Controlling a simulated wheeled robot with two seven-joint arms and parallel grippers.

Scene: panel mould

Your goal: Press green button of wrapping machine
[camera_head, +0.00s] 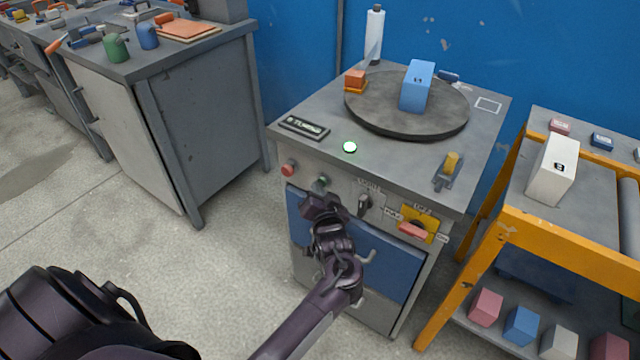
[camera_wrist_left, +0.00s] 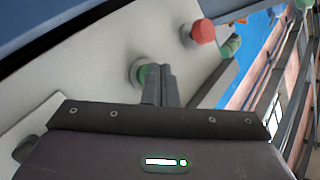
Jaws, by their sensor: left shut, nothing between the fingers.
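The wrapping machine (camera_head: 310,240) is a grey cabinet with a round dark turntable (camera_head: 365,118) on top and a blue front panel. Its green button (camera_head: 323,181) is on the front face, right of a red button (camera_head: 288,168). In the left wrist view the green button (camera_wrist_left: 142,73) is partly hidden behind my fingers, and the red button (camera_wrist_left: 203,31) is up and to the right. My left gripper (camera_head: 322,198) is shut and empty, its fingertips right at the green button. I cannot tell whether they touch it. My right gripper is not in view.
A blue box (camera_head: 417,86) stands on the turntable. A black rotary switch (camera_head: 364,204) and a yellow plate with a red handle (camera_head: 413,231) are right of the green button. An orange-framed rack (camera_head: 560,235) stands close on the right. Open floor lies left of the machine.

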